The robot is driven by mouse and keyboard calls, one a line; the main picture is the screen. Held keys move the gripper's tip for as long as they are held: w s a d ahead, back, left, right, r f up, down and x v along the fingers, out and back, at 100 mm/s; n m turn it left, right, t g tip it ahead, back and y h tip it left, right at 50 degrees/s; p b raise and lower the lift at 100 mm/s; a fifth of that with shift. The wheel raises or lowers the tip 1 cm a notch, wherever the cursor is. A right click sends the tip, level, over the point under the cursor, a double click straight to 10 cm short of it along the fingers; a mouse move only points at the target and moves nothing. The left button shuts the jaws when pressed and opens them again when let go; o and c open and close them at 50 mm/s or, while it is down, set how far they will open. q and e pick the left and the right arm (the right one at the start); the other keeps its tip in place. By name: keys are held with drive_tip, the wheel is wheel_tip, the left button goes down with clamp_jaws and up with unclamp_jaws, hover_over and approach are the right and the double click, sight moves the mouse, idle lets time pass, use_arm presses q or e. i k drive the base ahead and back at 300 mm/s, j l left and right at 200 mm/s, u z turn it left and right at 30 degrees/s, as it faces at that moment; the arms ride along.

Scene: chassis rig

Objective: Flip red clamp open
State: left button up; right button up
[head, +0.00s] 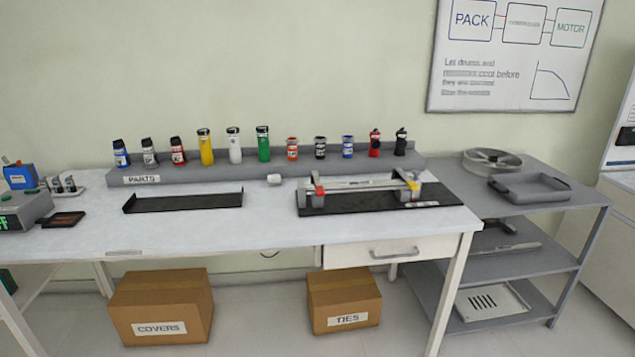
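The chassis rig stands on a black base plate (375,203) at the right part of the white bench. It has a grey-white rail frame (362,184) on grey blocks. A small red clamp (320,190) sits at the left end of the frame. A yellow clamp (412,186) sits at the right end. The red clamp is too small here to tell whether it is open or shut. Neither of my grippers shows in the head view.
A grey parts rack (215,178) with several coloured pieces runs along the bench back. A black tray (184,202) lies left of the rig. A drawer (385,253) is under the bench's right side. A grey shelf cart (560,207) stands right. Bench front has free room.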

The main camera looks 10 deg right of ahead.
sight(319, 189)
drive_tip(key=i+l, duration=0.25)
drive_tip(key=i, duration=0.15)
drive_tip(key=i+l, duration=0.25)
drive_tip(key=i, duration=0.2)
drive_tip(key=i+l, duration=0.25)
drive_tip(key=i, duration=0.15)
